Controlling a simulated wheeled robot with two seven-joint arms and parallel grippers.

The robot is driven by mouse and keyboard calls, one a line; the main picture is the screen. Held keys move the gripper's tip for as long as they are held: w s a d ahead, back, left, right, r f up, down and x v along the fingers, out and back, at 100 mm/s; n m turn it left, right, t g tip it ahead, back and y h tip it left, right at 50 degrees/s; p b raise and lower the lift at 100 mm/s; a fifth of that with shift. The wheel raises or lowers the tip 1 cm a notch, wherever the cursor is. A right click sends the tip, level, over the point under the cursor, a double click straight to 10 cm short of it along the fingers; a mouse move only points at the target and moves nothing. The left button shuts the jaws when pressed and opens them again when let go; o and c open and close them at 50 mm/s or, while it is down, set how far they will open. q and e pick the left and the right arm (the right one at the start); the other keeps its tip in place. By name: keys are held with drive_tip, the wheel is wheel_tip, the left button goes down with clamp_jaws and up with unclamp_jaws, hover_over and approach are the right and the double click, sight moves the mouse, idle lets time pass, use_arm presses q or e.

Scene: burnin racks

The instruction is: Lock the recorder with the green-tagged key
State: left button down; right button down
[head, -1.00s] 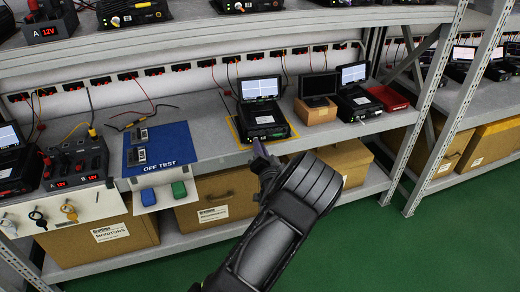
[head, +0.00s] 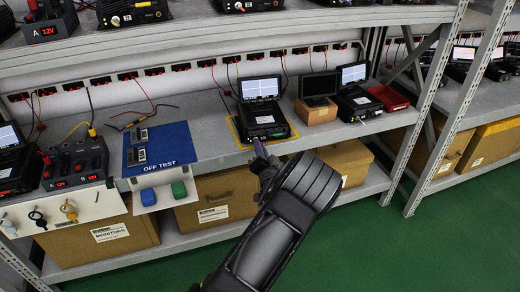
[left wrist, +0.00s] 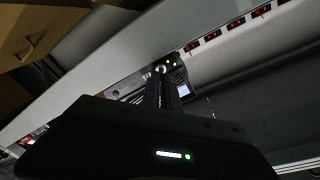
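A black recorder (head: 262,122) with a lit monitor on top stands on a yellow-edged area of the shelf. In the left wrist view its front panel (left wrist: 133,84) shows a round, lock-like part (left wrist: 160,69) and small lights. My left gripper (head: 262,158) points at the recorder's front, close to its lower edge. A small purple-grey piece shows at its tip; I cannot tell what it is. In the left wrist view the fingers (left wrist: 162,92) look close together, and whatever is between them is hidden. I see no green-tagged key. My right gripper is not in view.
Tagged keys, one yellow (head: 68,211) and one black (head: 38,217), hang on the white panel at left. A blue OFF TEST mat (head: 173,138) bears small modules. A boxed small monitor (head: 316,108) and another recorder (head: 357,103) stand to the right. Cartons fill the lower shelf.

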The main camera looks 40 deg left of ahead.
use_arm(q)
drive_tip(key=shift+f, duration=0.1)
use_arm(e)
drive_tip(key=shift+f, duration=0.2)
use_arm(q)
drive_tip(key=shift+s+a+n+b, duration=0.1)
drive_tip(key=shift+s+n+b, duration=0.05)
drive_tip(key=shift+n+b, duration=4.1)
drive_tip(key=shift+s+a+n+b, duration=0.1)
drive_tip(key=shift+s+n+b, duration=0.05)
drive_tip(key=shift+n+b, duration=4.1)
use_arm(e)
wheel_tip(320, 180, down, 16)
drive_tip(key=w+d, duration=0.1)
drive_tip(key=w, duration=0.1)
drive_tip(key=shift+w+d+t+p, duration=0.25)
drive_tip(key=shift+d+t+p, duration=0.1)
drive_tip(key=shift+p, duration=0.1)
use_arm(q)
drive_tip(key=shift+n, duration=0.4)
drive_tip(key=c, duration=1.9)
unclamp_jaws()
